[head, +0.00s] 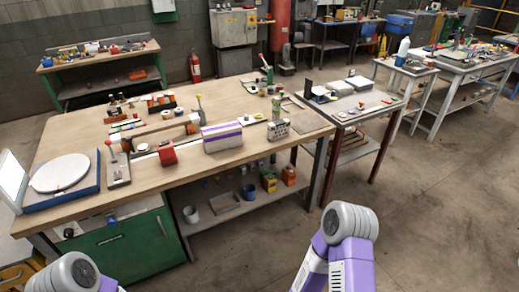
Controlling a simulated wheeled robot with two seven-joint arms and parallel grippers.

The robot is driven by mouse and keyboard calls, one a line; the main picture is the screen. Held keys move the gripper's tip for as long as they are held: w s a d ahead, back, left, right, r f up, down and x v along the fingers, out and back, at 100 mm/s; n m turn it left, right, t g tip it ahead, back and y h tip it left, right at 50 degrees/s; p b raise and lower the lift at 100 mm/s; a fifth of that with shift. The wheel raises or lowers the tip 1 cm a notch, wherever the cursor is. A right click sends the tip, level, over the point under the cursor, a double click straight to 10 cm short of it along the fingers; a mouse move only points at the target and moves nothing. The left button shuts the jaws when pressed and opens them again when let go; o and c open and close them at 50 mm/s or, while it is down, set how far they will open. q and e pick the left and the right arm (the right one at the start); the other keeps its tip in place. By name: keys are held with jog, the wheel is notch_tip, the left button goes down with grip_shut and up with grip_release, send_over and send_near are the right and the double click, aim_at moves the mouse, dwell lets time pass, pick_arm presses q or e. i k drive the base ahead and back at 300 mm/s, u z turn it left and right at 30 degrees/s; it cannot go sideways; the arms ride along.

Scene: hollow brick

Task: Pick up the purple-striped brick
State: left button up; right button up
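The purple-striped brick (222,138) is a white block with purple bands along it. It stands near the front edge of the wooden workbench (240,165), right of a red block (167,154). Only rounded grey and purple links of my two arms show along the bottom of the head view. Neither gripper is in view, and no hand is at the brick.
A grey block with holes (278,130) stands right of the brick. A round white plate (60,173) is at the bench's left. A lower shelf holds a blue mug (249,192). A smaller table (352,112) adjoins on the right. Floor in front is open.

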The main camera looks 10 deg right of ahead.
aim_at(227, 135)
jog(key=z, duration=0.3)
jog(key=k, duration=0.6)
jog(key=u, duration=0.85)
jog(key=i, duration=1.7)
jog(key=z, duration=0.7)
